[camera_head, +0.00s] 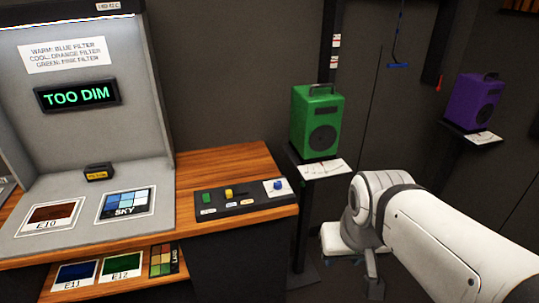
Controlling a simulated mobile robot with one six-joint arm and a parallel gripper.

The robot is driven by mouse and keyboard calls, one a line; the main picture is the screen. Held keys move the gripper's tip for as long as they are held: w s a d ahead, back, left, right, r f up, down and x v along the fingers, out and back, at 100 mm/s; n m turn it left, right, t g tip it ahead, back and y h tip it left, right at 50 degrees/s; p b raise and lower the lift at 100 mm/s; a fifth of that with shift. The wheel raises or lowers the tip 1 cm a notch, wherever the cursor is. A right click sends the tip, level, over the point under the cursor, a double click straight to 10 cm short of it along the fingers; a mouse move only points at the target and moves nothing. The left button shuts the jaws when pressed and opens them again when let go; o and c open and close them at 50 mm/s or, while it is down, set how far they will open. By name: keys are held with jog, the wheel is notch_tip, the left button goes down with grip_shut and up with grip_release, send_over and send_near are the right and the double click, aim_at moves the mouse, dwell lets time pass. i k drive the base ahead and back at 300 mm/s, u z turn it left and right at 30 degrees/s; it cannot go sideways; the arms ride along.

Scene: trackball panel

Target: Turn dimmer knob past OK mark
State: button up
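A black control panel (240,203) lies on the wooden counter. It carries a green control (207,197), a yellow control (229,194) and, at its right end, a blue knob (278,185) on a white plate. The blue knob looks like the dimmer, but its labels and any OK mark are too small to read. The display (77,95) above reads "TOO DIM" in green. My white arm comes in from the lower right. My gripper (372,287), partly seen below the wrist, is right of and below the panel, clear of the knob; its fingers cannot be made out.
The grey booth holds an E10 card (52,216) and a SKY card (126,203). More cards lie on a lower shelf (120,283). A green speaker (317,120) and a purple speaker (473,101) stand on stands behind my arm. The space above the panel is clear.

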aim_at(277, 184)
jog(key=i, duration=1.3)
